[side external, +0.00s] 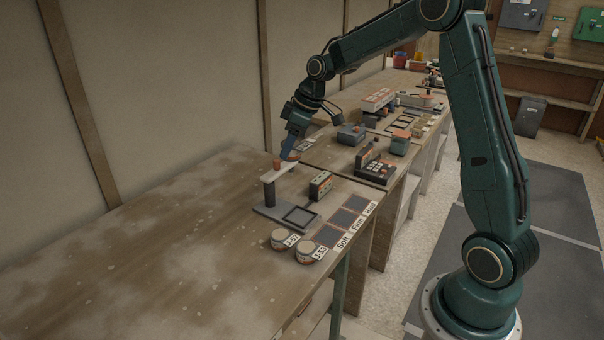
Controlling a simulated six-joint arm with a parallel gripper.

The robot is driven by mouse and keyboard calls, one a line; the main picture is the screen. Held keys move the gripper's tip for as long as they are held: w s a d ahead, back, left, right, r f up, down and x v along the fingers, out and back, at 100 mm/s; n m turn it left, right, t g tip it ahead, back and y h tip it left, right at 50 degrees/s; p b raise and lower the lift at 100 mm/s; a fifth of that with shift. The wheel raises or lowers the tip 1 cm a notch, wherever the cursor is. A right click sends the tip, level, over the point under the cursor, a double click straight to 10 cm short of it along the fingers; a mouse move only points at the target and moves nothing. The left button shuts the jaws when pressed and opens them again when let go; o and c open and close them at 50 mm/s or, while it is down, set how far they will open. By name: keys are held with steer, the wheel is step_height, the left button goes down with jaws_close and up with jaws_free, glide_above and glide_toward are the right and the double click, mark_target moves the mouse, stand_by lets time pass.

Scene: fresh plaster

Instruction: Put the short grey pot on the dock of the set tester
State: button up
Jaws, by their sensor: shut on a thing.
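The set tester (270,192) stands on the bench, with a dark post, a pale arm across its top and a flat grey base. A square dark-framed dock (301,215) on the base looks empty. My gripper (290,157) is at the far end of the pale arm, above the bench, pointing down. It is shut on a small orange-brown thing, mostly hidden by the fingers; I cannot tell whether this is the short grey pot. Two short round pots with pale tops, a left one (283,239) and a right one (308,252), stand in front of the tester with labels beside them.
Dark squares (342,217) marked Soft, Firm and Hard lie right of the dock. A dark keypad device (376,168) and several other boxes fill the bench farther back. The bench's left side is clear.

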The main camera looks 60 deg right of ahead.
steer(key=shift+s+d+r, duration=0.1)
steer(key=shift+s+d, duration=0.6)
steer(key=shift+d, duration=0.15)
step_height(320, 180, down, 20)
stand_by(0.6)
steer(key=o, duration=1)
steer(key=shift+v, duration=6)
steer(key=shift+r, duration=0.1)
